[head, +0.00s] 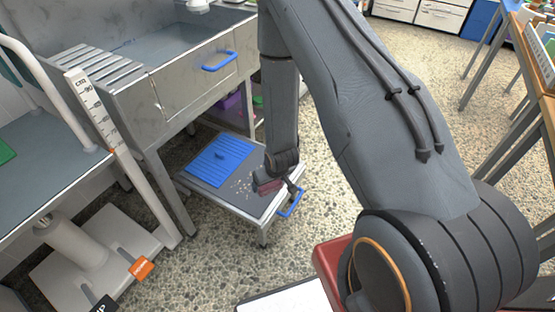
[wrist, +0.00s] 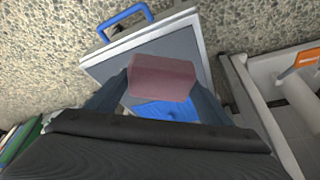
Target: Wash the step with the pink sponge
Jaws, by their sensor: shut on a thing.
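The step (head: 228,204) is a low grey platform with a pale frame, partly under the steel tub. A blue ribbed mat (head: 220,160) covers its far part, and pale crumbs lie on the bare grey top beside it. My gripper (head: 276,186) is over the near right part of the step, shut on the pink sponge (head: 266,184). In the wrist view the pink sponge (wrist: 162,79) sits between the two fingers, over the grey step top (wrist: 185,45). I cannot tell whether the sponge touches the surface. The gripper hides part of the step.
A blue handle (head: 291,203) sticks out from the step's near right edge. The steel tub (head: 190,75) stands above and behind. A white-framed table (head: 50,150) with a measuring post is at left. Speckled floor is open to the right. A red container (head: 330,262) is near my base.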

